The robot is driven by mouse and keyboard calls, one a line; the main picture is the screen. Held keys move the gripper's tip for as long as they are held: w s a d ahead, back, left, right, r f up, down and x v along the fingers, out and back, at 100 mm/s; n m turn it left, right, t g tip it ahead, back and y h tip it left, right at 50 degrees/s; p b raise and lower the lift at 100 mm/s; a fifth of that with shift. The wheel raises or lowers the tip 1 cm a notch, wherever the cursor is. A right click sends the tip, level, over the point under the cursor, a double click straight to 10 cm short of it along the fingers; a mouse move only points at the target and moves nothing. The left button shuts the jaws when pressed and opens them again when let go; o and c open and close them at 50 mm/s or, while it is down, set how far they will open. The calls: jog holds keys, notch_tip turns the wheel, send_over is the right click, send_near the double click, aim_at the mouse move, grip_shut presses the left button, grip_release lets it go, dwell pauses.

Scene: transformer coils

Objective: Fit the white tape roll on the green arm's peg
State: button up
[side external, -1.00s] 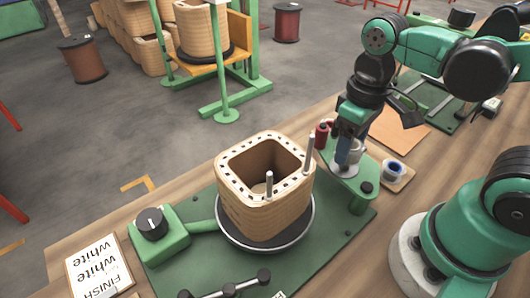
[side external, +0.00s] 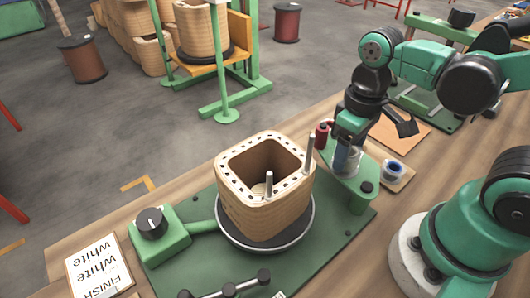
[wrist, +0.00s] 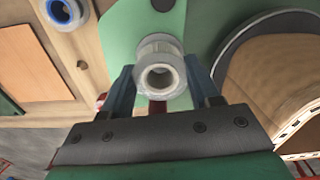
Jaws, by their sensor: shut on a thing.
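My gripper (side external: 346,156) is low over the green arm (side external: 362,200), beside the coil former. In the wrist view, the gripper (wrist: 158,84) is shut on the white tape roll (wrist: 160,50), with one blue finger on each side. The roll's hole faces the wrist camera. In the side view, the fingers partly cover the roll. I cannot make out the peg, nor tell whether the roll is around it or resting on the arm. The green arm also shows in the wrist view (wrist: 125,35).
A square tan coil former (side external: 265,205) with upright metal rods stands on the turntable, close left of my gripper. A red spool (side external: 321,135) is just behind the fingers. A blue-cored roll (side external: 394,169) lies on a wooden board to the right. A black knob (side external: 366,187) tops the arm's end.

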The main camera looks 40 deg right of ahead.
jog(key=shift+f, duration=0.4)
jog(key=o, duration=1.4)
jog(key=shift+r, duration=2.5)
